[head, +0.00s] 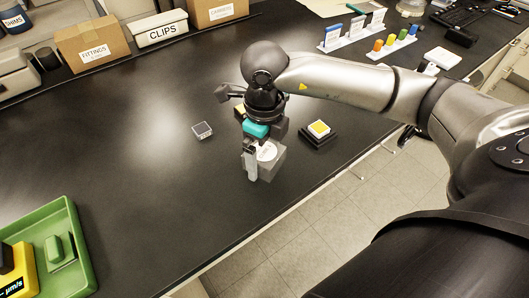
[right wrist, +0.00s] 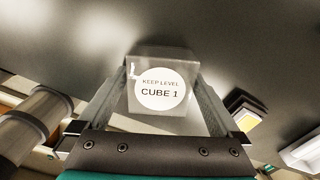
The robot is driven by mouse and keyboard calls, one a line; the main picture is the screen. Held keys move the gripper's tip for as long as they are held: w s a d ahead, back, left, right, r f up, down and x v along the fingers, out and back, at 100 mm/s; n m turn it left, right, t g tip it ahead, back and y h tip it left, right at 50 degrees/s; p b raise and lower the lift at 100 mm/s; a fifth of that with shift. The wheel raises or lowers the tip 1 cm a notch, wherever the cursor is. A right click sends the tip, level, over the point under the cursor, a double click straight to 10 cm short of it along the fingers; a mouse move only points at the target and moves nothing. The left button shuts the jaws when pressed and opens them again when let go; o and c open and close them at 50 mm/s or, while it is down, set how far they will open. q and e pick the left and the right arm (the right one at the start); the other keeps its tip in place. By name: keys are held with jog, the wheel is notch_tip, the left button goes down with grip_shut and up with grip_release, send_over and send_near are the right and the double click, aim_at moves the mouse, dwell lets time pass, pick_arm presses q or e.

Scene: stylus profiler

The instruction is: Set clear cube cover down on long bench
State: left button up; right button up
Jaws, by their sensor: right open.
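The clear cube cover (head: 270,165), greyish with a round white label, stands on the long bench (head: 150,165) near its front edge. In the right wrist view the cover (right wrist: 161,60) shows its label reading "KEEP LEVEL CUBE 1". My right gripper (head: 262,149) is over the cover from above. In the right wrist view its two fingers (right wrist: 162,82) are open, one on each side of the cover. I cannot tell whether they touch it. The gripper partly hides the cover in the head view. My left gripper is not in view.
A dark block with a yellow top (head: 318,129) sits right of the cover, and a small dark square piece (head: 202,130) lies to the left. A green tray (head: 75,225) is at lower left. Boxes (head: 92,44) line the back. The bench's left middle is clear.

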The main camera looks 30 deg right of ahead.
aim_at(264, 151)
jog(key=shift+r, duration=0.2)
notch_tip(264, 151, up, 12)
jog(key=p, duration=0.1)
jog(key=shift+p, duration=0.3)
